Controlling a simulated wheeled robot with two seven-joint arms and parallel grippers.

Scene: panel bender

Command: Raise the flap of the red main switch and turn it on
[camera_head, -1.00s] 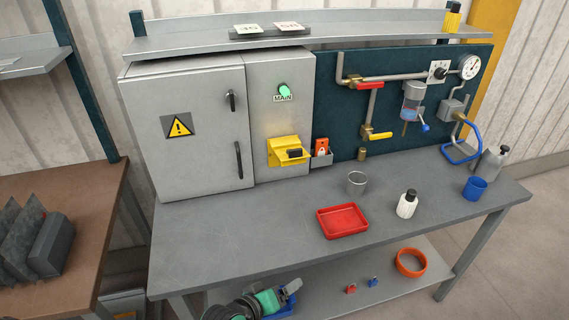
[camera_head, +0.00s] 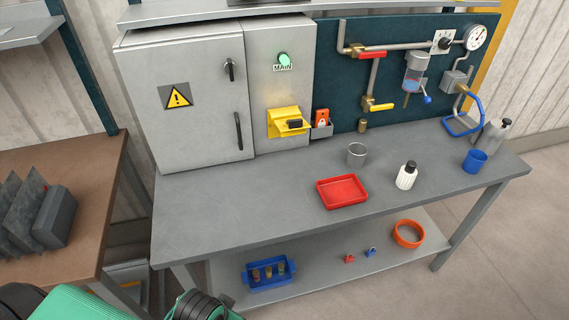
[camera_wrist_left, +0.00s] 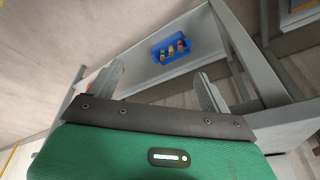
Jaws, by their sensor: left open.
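The grey cabinet's narrow right part (camera_head: 279,85) carries a round green piece (camera_head: 284,58) above a MAIN label (camera_head: 282,68). Below it a yellow housing (camera_head: 284,114) sticks out, with a dark piece (camera_head: 295,124) at its front. I see no red switch face on it; I cannot tell whether its flap is down. My left gripper (camera_wrist_left: 157,85) is open and empty in the left wrist view, its fingers wide apart over the lower shelf area, far from the cabinet. In the head view only green and black parts of my arm show at the bottom left. My right gripper is out of view.
A grey holder (camera_head: 322,131) with an orange-red tagged item (camera_head: 321,117) sits right beside the yellow housing. On the bench (camera_head: 240,210) stand a red tray (camera_head: 342,191), a metal cup (camera_head: 356,155) and a white bottle (camera_head: 406,176). A blue bin (camera_head: 270,283) lies on the lower shelf. The bench's left part is clear.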

